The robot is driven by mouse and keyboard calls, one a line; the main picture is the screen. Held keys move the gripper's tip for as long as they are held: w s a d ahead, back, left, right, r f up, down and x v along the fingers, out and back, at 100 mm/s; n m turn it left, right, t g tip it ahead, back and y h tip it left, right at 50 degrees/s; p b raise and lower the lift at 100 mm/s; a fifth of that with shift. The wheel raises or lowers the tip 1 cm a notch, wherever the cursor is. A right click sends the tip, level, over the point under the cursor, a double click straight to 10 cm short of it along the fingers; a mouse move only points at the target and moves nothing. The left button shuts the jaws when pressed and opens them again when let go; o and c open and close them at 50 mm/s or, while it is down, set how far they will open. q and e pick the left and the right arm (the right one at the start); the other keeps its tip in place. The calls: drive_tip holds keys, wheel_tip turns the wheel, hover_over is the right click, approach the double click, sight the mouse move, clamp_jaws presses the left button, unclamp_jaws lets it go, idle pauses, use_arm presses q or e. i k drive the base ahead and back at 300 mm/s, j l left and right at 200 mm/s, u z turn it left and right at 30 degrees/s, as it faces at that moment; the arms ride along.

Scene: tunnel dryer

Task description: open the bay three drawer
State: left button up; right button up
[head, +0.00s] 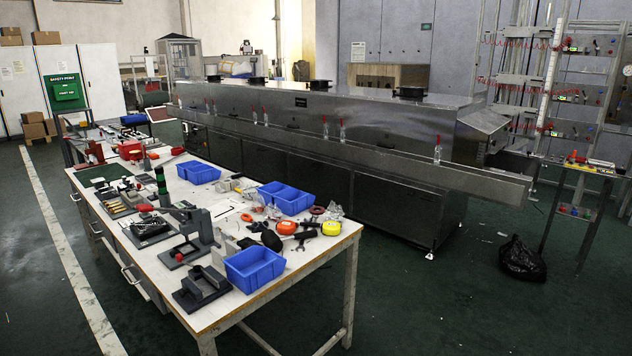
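A long white-topped workbench (225,302) runs from the front middle towards the back left. Its left side has drawer fronts with pale bar handles. One handle (131,277) is nearest, a second handle (95,229) is farther back, and a third handle (75,197) is farther still. The drawers look shut. I cannot read any bay label, so I cannot tell which drawer is bay three. Neither of my grippers is in view.
Blue bins (255,268), clamps and tools crowd the bench top. A long steel tunnel dryer (390,125) stands behind it. A black bag (522,260) lies on the floor at right. The green floor left of the bench is clear, with a white line (72,262).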

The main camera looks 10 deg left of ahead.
sight(327, 180)
drive_tip(key=i+z, duration=0.1)
drive_tip(key=i, duration=0.6)
drive_tip(key=i+l+z, duration=0.3)
drive_tip(key=i, duration=0.45)
drive_tip(key=i+j+z, duration=0.1)
drive_tip(key=i+z, duration=0.2)
drive_tip(key=i, duration=0.4)
drive_tip(key=i+j+z, duration=0.3)
drive_tip(key=i, duration=0.45)
drive_tip(key=i+u, duration=0.3)
drive_tip(key=i, duration=0.2)
drive_tip(key=i+u, duration=0.3)
drive_tip(key=i, duration=0.15)
drive_tip(key=i+l+u, duration=0.3)
drive_tip(key=i, duration=0.2)
drive_tip(key=i+l+u, duration=0.3)
drive_tip(key=i, duration=0.15)
drive_tip(key=i+j+u, duration=0.3)
drive_tip(key=u, duration=0.15)
drive_tip(key=i+j+u, duration=0.1)
drive_tip(key=i+u, duration=0.75)
drive_tip(key=i+l+u, duration=0.15)
drive_tip(key=i+u, duration=0.3)
drive_tip(key=i+z, duration=0.25)
drive_tip(key=i, duration=0.3)
drive_tip(key=i+z, duration=0.25)
drive_tip(key=i, duration=0.35)
drive_tip(key=i+j+z, duration=0.25)
drive_tip(key=i, duration=0.3)
